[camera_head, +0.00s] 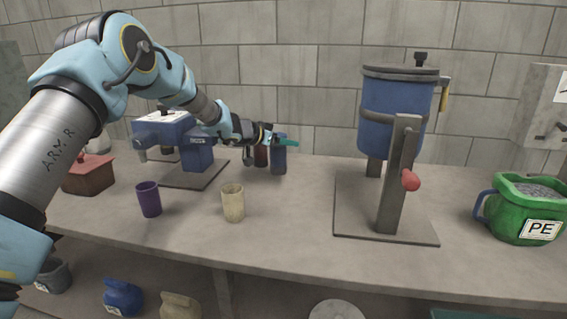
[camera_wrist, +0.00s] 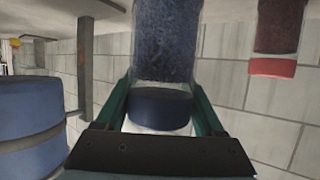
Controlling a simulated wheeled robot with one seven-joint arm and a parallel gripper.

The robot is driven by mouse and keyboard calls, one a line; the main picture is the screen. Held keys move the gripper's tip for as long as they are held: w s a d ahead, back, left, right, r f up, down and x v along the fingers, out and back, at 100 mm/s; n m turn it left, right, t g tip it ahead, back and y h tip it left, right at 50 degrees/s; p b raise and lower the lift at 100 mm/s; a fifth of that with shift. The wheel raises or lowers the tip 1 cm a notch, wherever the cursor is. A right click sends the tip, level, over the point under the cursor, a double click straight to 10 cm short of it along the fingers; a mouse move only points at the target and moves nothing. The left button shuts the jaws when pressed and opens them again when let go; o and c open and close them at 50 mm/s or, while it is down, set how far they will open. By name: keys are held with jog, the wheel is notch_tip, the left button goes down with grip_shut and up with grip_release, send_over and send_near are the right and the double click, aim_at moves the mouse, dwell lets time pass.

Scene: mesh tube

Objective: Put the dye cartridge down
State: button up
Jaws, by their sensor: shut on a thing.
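The dye cartridge (camera_head: 279,160) is a dark blue cylinder near the back of the bench, left of centre in the head view. In the wrist view it is a clear tube of blue granules (camera_wrist: 165,45) with a dark blue cap (camera_wrist: 160,107). My gripper (camera_head: 287,142) is shut on its capped end, with one teal finger on each side in the wrist view (camera_wrist: 162,112). The cartridge looks upright in the head view. I cannot tell whether its lower end touches the bench.
A red-brown cartridge (camera_head: 261,156) stands close beside it; its red cap (camera_wrist: 272,68) shows in the wrist view. A blue machine (camera_head: 165,130) stands left, a blue hopper (camera_head: 392,115) right. Purple (camera_head: 148,199) and beige (camera_head: 233,203) cups stand in front. The bench (camera_head: 300,205) is clear between beige cup and hopper.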

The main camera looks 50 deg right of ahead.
aim_at(284, 154)
jog(key=shift+f, duration=2.35)
jog(key=shift+f, duration=0.1)
jog(key=o, duration=1.5)
jog(key=b+v, duration=0.2)
jog(key=v, duration=1)
